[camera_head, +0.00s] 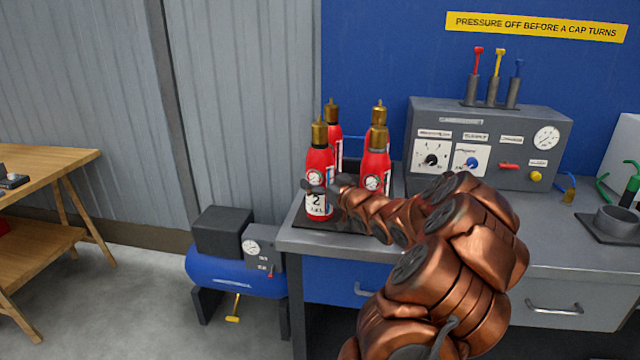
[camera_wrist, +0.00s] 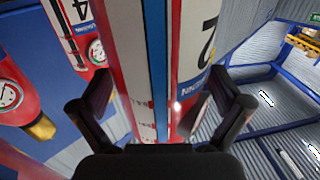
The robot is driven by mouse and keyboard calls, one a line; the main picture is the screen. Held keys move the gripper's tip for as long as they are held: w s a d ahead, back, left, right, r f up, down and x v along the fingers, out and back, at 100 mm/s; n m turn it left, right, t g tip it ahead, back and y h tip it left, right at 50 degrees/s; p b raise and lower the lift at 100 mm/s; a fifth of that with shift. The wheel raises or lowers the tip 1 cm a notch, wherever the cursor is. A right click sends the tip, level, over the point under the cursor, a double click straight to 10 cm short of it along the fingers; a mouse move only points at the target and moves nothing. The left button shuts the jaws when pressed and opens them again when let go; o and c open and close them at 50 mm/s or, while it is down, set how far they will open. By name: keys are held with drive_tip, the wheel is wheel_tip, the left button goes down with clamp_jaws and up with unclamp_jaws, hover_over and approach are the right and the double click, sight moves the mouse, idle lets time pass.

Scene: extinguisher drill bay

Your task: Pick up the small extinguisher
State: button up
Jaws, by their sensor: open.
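Several red extinguishers with brass tops stand upright in a group on the left end of the grey bench. The front left one (camera_head: 319,157) has a round gauge and a white label with a 2. It fills the middle of the wrist view (camera_wrist: 128,45), with a blue stripe and the 2 on its label. My gripper (camera_wrist: 160,82) is open, with one finger on each side of this extinguisher; I cannot tell whether they touch it. Another extinguisher (camera_head: 375,158) stands to its right, partly hidden by my arm. The label with a 4 (camera_wrist: 72,20) shows at the left of the wrist view.
A grey control panel (camera_head: 550,115) with gauges and levers stands behind my arm on the bench (camera_head: 560,256). A blue compressor (camera_head: 225,270) sits on the floor left of the bench.

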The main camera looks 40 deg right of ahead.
drive_tip(key=shift+w+d, duration=0.15)
drive_tip(key=shift+w, duration=0.55)
drive_tip(key=shift+w+d, duration=0.1)
drive_tip(key=shift+w, duration=0.55)
drive_tip(key=c, duration=1.6)
drive_tip(key=shift+r, duration=0.1)
drive_tip(key=shift+c, duration=0.7)
drive_tip(key=shift+r, duration=0.1)
